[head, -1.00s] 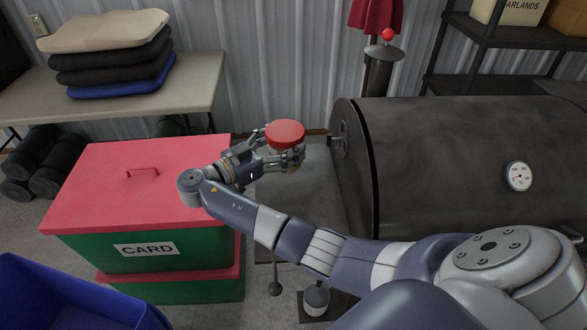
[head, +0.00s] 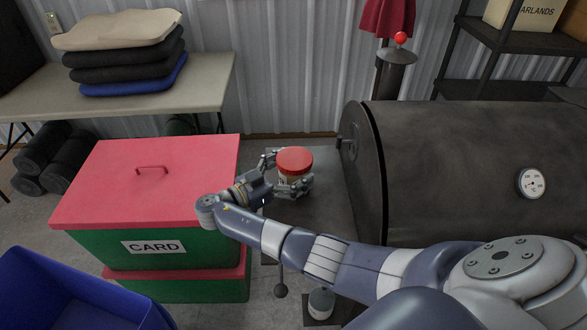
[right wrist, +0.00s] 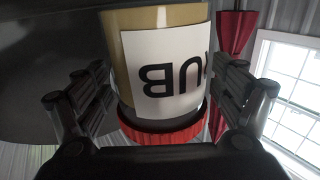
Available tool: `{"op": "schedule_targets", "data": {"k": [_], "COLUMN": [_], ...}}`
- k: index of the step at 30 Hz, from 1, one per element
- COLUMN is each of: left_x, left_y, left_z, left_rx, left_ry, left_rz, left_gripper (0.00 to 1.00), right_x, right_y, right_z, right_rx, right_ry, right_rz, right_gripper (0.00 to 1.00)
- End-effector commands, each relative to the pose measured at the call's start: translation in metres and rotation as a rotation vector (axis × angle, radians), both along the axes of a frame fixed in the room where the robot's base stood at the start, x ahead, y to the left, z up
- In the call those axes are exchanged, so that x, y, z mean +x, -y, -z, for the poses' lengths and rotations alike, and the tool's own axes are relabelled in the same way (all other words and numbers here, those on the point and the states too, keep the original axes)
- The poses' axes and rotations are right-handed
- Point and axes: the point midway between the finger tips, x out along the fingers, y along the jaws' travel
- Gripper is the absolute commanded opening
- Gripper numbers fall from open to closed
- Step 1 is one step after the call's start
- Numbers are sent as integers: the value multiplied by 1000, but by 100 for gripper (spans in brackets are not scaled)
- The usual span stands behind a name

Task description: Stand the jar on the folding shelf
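The jar (head: 295,178) has a red lid and a pale label. It stands upright between the fingers of my right gripper (head: 286,178), which is shut on it. In the right wrist view the jar (right wrist: 155,65) appears upside down, lid lowest, with label letters showing and a finger on each side. The grey folding shelf (head: 325,208) sticks out from the left end of the black smoker. The jar is over the shelf's left part; I cannot tell whether its base touches. My arm hides the shelf's near part. My left gripper is out of view.
The black smoker (head: 455,165) stands close right of the jar. A green box with a red lid (head: 125,190), marked CARD, is left of the shelf. A blue bin (head: 70,300) is at lower left. A table with stacked cushions (head: 215,85) stands behind.

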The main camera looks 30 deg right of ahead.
Motion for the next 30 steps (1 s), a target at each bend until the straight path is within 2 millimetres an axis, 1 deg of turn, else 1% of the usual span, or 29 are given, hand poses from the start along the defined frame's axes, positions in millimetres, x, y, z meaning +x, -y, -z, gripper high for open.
{"op": "schedule_targets", "data": {"k": [8,11,14,21,24,27,30], "left_x": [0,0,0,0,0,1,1], "left_y": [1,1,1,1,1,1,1], "left_z": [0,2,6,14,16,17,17], "left_rx": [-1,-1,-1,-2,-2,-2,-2], "left_ry": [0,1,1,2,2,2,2], "left_rz": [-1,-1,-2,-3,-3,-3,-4], "left_gripper": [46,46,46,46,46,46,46], "right_x": [0,0,0,-2,-3,-3,-3], "right_y": [0,-4,-16,-55,-67,-73,-75], "right_z": [0,1,2,2,2,1,0], "right_rx": [0,1,2,4,3,2,-1], "right_ry": [0,0,1,-1,0,-1,0], "right_rz": [0,-1,-3,-1,-1,0,0], "right_gripper": [91,91,91,91,91,91,91]}}
